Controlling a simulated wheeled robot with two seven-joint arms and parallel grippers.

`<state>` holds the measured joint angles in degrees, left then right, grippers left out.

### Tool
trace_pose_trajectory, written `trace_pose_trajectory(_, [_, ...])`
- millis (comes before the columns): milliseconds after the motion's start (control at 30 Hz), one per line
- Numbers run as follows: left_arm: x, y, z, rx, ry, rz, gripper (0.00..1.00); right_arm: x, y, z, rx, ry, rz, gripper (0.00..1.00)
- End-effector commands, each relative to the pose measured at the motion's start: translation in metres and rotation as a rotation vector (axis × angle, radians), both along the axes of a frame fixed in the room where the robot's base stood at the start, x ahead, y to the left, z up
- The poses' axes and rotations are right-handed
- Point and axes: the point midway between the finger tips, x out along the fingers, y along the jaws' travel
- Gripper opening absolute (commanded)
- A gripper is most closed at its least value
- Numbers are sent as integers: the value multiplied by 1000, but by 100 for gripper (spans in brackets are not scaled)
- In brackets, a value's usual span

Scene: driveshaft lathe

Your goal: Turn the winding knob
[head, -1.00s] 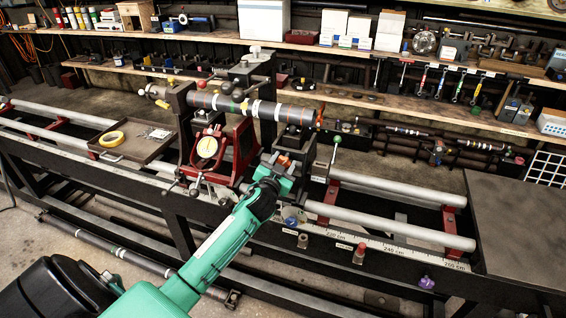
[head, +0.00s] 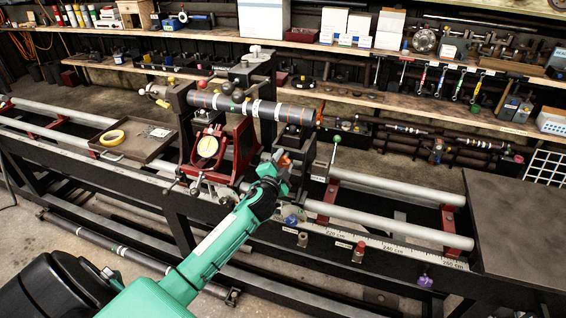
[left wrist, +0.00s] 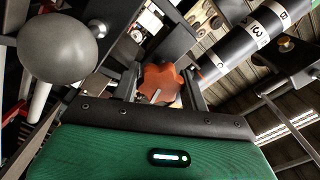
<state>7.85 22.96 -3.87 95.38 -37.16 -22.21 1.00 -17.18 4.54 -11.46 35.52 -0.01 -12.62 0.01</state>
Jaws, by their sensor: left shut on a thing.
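The winding knob is an orange-red lobed knob (left wrist: 163,82) between my gripper's fingers in the left wrist view. In the head view a bit of the orange knob (head: 285,160) shows at the gripper's tip, and the fingers hide most of it. My right gripper is not in view.
Grey rails (head: 400,226) run along the bench to the right. A tray (head: 130,142) with yellow tape sits left. A dark flat surface (head: 515,225) is at far right.

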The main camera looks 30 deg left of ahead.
Motion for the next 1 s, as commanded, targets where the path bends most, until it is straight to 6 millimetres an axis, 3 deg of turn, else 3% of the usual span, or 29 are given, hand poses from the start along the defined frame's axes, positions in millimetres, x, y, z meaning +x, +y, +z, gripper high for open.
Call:
trace_pose_trajectory(467, [0,0,-1,11,4,-1,22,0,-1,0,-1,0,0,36])
trace_pose_trajectory(500, [0,0,-1,11,4,-1,52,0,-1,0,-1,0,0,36])
trace_pose_trajectory(567, [0,0,-1,11,4,-1,64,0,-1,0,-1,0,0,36])
trace_pose_trajectory(1000, [-9,-2,-2,10,4,-1,66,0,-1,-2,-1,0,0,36])
